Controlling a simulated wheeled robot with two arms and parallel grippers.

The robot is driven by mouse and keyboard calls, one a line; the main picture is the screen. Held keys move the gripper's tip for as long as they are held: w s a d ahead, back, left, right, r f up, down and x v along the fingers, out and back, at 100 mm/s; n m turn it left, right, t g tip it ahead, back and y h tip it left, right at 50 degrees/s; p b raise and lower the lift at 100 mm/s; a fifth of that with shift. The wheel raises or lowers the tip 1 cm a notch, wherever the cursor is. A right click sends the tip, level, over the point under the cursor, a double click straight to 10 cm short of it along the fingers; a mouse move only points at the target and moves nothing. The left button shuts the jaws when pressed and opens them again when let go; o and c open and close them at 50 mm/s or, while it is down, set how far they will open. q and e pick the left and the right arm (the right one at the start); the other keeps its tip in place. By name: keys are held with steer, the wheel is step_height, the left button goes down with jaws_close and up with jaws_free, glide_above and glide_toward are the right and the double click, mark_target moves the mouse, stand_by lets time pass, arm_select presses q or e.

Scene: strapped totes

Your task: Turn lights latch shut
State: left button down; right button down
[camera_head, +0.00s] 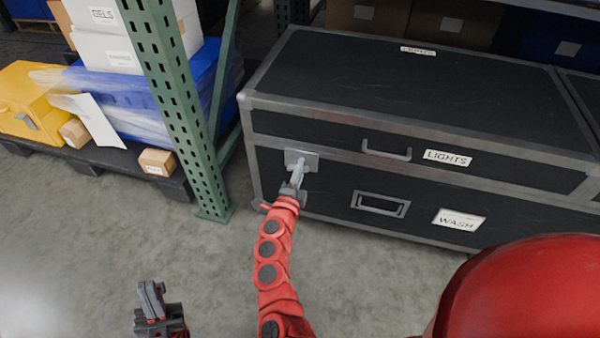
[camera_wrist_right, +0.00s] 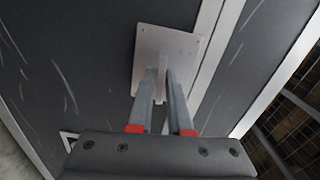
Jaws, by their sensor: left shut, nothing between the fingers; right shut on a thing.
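The lights case (camera_head: 400,95) is a black case with metal edges and a LIGHTS label, on the upper row of a stacked pair. Its latch (camera_head: 302,158) is a pale metal plate on the left of the front face, across the seam above the lower section. My right gripper (camera_head: 297,178) reaches it from the front and is shut on the latch's handle. My left gripper (camera_head: 152,298) is shut and empty, low over the floor at the left.
A case section labelled WASH (camera_head: 380,205) sits below. A green rack post (camera_head: 175,90) stands left of the case. A pallet (camera_head: 110,165) with boxes and a yellow case (camera_head: 30,100) is further left. The grey floor in front is clear.

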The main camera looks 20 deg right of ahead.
steer(key=shift+f+m+b, duration=0.15)
steer(key=shift+m+b, duration=0.15)
steer(key=shift+m, duration=0.3)
steer(key=c, duration=1)
jaws_free()
steer(key=shift+o, duration=0.2)
